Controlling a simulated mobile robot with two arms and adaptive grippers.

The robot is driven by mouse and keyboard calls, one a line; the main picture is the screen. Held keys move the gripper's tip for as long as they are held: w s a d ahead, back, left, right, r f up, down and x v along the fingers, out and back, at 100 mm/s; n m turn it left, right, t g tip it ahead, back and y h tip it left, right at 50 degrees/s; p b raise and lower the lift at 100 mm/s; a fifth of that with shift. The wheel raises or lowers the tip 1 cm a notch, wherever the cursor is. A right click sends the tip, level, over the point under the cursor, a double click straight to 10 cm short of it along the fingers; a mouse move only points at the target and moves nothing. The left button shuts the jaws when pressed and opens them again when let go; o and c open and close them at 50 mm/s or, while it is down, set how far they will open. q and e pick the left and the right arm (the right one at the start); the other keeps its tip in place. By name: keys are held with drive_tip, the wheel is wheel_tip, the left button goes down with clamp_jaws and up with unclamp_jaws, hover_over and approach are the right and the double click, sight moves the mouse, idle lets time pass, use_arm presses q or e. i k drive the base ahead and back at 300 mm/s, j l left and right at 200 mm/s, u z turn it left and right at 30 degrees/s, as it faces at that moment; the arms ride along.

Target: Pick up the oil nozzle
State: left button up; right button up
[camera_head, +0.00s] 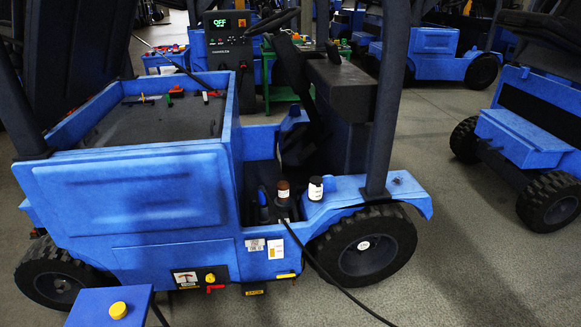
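No gripper of mine shows in the head view. A black hose (322,268) runs from the floor at the lower right up to the side step of a blue forklift (140,195). Its upper end is at the step, beside a small blue and dark upright piece (263,206). This piece may be the oil nozzle, but it is too small to tell. A dark bottle (283,191) with a white label stands just right of it. A white-labelled container with a dark top (315,188) stands on the blue fender further right.
A blue box (104,308) with a yellow button is at the lower left. The forklift's open top compartment (150,117) holds several small parts. A black wheel (366,246) is right of the hose. Open grey floor (455,245) lies before another blue vehicle (525,137).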

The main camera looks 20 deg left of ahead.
sight(263, 202)
drive_tip(key=i+u, duration=0.2)
drive_tip(key=i, duration=0.3)
drive_tip(key=i+l+u, duration=0.15)
drive_tip(key=i, duration=0.3)
drive_tip(key=i+l+u, duration=0.2)
drive_tip(key=i, duration=0.3)
